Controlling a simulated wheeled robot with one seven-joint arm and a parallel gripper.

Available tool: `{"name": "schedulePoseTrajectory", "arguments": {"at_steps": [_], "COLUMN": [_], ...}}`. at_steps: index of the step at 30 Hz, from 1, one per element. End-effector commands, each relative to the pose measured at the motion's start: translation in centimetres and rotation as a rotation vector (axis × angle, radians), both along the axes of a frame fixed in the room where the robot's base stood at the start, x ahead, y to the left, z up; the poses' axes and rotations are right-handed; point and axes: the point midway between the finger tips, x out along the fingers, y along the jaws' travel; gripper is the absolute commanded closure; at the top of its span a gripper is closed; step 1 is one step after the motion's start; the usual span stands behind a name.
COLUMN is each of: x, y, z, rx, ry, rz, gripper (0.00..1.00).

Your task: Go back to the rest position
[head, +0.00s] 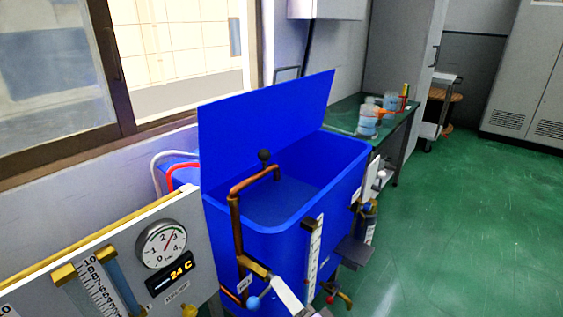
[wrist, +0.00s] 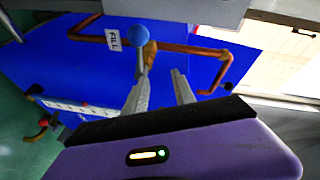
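My gripper (wrist: 160,76) is open, its two grey fingers apart with nothing between them. It points at the front of a blue tank (wrist: 75,60), close to a valve handle with a blue ball (wrist: 137,35) on a copper pipe labelled FILL (wrist: 113,40). I cannot tell if a finger touches the handle's stem. In the head view the gripper (head: 284,292) shows at the bottom edge, just right of the blue ball (head: 253,303); most of the arm is out of frame.
The tank's lid (head: 265,120) stands open. A gauge panel (head: 190,215) with a 24 C display is at the left. A sight tube (head: 315,250) and a red-knobbed tap (head: 338,296) are on the tank front. A green-topped table (head: 345,115) stands behind; green floor (head: 470,220) is clear at right.

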Motion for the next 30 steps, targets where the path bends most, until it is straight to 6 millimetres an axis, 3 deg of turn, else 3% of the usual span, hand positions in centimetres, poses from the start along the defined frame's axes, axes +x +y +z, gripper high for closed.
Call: {"name": "schedulePoseTrajectory", "arguments": {"at_steps": [3, 8, 15, 21, 30], "x": [-1.9, -5.3, -13.3, -20.6, -30.5], "y": [-3.3, -7.0, -12.7, -16.0, -18.5], "z": [0.8, 1.5, 3.6, 6.4, 11.3], "rx": [-0.146, -0.321, -0.633, -0.881, -1.153], "ry": [-0.116, -0.212, -0.319, -0.364, -0.342], "rz": [-0.098, -0.197, -0.322, -0.367, -0.334], "gripper": [0.68, 0.68, 0.68, 0.68, 0.68]}}
